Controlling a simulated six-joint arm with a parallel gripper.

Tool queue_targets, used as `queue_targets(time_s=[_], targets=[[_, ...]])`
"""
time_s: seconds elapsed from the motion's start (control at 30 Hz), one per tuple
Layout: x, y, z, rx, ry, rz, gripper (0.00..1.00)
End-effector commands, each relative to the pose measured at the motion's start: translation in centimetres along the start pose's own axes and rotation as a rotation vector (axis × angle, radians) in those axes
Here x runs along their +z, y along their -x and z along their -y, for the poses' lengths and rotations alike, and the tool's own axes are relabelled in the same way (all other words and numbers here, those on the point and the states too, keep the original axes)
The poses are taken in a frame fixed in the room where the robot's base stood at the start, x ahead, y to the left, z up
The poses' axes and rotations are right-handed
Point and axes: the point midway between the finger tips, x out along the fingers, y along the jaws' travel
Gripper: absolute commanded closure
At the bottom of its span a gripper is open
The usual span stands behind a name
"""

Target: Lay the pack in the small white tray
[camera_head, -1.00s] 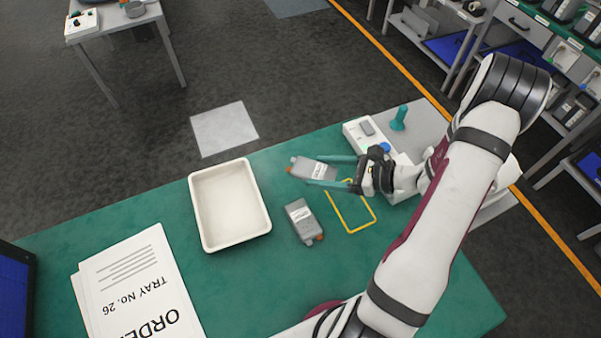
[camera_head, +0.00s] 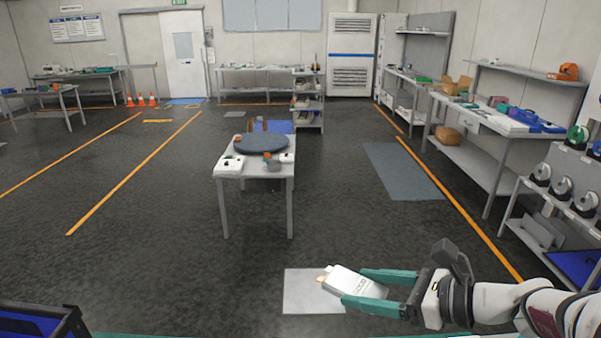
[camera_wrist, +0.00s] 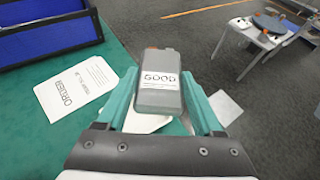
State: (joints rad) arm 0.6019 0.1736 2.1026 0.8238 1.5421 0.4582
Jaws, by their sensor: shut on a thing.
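A grey pack (camera_head: 352,284) with a white label and an orange end is held between the teal fingers of my gripper (camera_head: 358,287) in the head view. In the wrist view the pack (camera_wrist: 160,100) shows its label reading GOOD, between both fingers of my gripper (camera_wrist: 161,88). A white shape (camera_wrist: 146,124) shows partly behind and below the pack over the green table; it may be the small white tray, but most of it is hidden. The tray is not in the head view.
The green tabletop (camera_wrist: 118,55) carries a printed order sheet (camera_wrist: 75,92) and a blue-lined bin (camera_wrist: 45,38). Beyond its edge is dark floor with a pale patch (camera_head: 300,292). A small table (camera_head: 228,166) with a dark round top stands farther off.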

Motion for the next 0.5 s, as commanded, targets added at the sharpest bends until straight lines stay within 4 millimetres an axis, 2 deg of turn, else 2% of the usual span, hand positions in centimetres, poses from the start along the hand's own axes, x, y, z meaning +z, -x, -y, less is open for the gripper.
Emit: queue_targets(time_s=[0.1,0.2,0.3,0.4,0.5], targets=[[2.0,-0.7,-0.6,-0.039,-0.013,0.007,1.0],[4.6,-0.8,-0.2,-0.208,-0.077,0.011,1.0],[7.3,0.1,0.3,-0.387,-0.15,0.015,1.0],[9.3,1.3,0.6,-0.514,-0.206,0.014,1.0],[10.0,2.0,0.7,-0.574,-0.236,0.01,1.0]])
